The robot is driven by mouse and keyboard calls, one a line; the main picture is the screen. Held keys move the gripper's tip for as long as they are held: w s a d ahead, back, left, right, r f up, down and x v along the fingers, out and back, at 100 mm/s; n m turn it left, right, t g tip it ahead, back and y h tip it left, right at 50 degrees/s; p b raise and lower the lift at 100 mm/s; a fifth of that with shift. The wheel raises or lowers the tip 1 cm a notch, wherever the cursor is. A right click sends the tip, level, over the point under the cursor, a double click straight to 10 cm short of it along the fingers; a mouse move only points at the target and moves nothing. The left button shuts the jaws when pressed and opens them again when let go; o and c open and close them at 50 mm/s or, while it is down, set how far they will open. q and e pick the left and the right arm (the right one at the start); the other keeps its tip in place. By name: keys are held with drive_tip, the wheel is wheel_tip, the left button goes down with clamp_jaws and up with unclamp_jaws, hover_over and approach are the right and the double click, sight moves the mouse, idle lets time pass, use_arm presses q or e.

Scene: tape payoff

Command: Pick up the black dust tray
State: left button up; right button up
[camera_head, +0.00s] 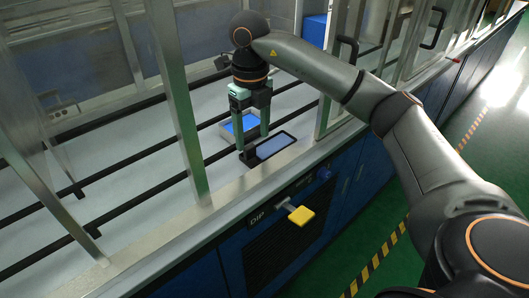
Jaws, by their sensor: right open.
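The black dust tray (273,147) is a shallow dark rectangle with a bluish-grey inside. It lies flat on the light work surface near the cabinet's front edge. My right gripper (252,143) points down at the tray's left end with its two pale green fingers apart. The fingertips are close to the tray's near-left corner and back edge. I cannot tell whether they touch it. Nothing is visibly held between them. My left gripper is not in view.
A pale box with a blue inside (236,128) sits just behind the gripper. Metal frame posts (180,105) stand to the left, and black rails (140,150) cross the work surface. A yellow tag-like piece (301,215) sticks out from the blue cabinet front.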

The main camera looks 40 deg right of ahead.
sight(250, 146)
drive_tip(key=f, duration=0.5)
drive_tip(key=shift+w+a+f, duration=0.25)
drive_tip(key=shift+w+f, duration=0.05)
drive_tip(key=shift+c, duration=0.3)
clamp_jaws()
